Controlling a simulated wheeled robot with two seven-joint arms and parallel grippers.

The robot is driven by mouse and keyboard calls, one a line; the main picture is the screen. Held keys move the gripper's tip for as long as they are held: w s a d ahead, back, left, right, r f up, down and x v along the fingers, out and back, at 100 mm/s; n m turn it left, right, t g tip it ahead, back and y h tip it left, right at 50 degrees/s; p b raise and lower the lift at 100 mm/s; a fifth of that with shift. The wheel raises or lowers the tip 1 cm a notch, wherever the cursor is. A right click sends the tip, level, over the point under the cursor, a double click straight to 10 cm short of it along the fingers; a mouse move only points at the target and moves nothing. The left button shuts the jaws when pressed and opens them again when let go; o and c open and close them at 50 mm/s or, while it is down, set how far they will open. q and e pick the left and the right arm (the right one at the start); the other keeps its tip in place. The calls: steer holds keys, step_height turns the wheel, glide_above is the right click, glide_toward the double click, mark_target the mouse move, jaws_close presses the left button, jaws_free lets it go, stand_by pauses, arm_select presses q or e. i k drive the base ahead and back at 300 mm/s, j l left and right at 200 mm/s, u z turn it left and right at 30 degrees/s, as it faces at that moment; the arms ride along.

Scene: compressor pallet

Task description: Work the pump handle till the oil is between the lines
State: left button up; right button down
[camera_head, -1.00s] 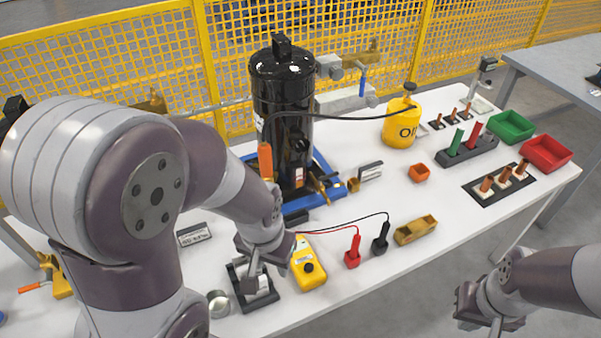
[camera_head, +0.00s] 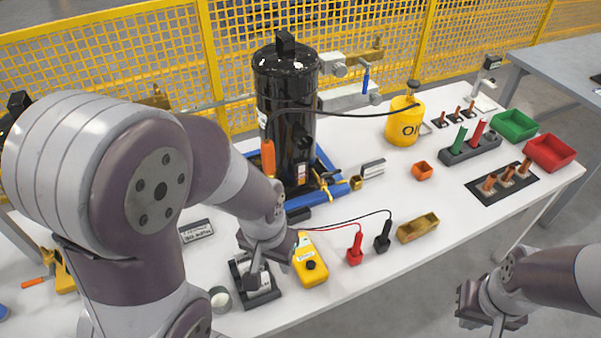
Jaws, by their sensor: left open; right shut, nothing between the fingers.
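The yellow oil can (camera_head: 403,126) stands upright at the back right of the table. Its pump top (camera_head: 413,88) is a dark knob above a narrow neck. A black hose (camera_head: 350,114) runs from the can to the tall black compressor (camera_head: 287,125) on a blue base. A brass fitting (camera_head: 356,183) sits low by the compressor. The oil level and its lines are too small to make out. My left gripper (camera_head: 257,279) is open, low over a black tray (camera_head: 265,299) at the front. My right gripper (camera_head: 486,308) is shut and empty, off the table's front edge. Neither touches the can.
A yellow meter (camera_head: 310,262), red clamp (camera_head: 355,249) and black clamp (camera_head: 383,238) lie near my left gripper. Green (camera_head: 515,127) and red (camera_head: 549,153) bins stand at the right. A yellow mesh fence (camera_head: 160,60) runs behind. White table is clear right of the brass-coloured block (camera_head: 418,228).

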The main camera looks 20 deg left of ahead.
mark_target(412, 84)
steer(key=i+l+u, duration=0.1)
steer(key=u, duration=1.2)
steer(key=l+u, duration=0.35)
steer(key=l, duration=0.25)
steer(key=l+u, duration=0.4)
steer(key=l, duration=0.25)
steer(key=k+l+u, duration=0.2)
steer(key=l+u, duration=0.15)
steer(key=l, duration=0.2)
steer(key=k+l, duration=0.1)
steer(key=l, duration=0.25)
steer(key=k+l, duration=0.1)
steer(key=l, duration=0.2)
steer(key=k+l, duration=0.1)
steer(key=l, duration=0.25)
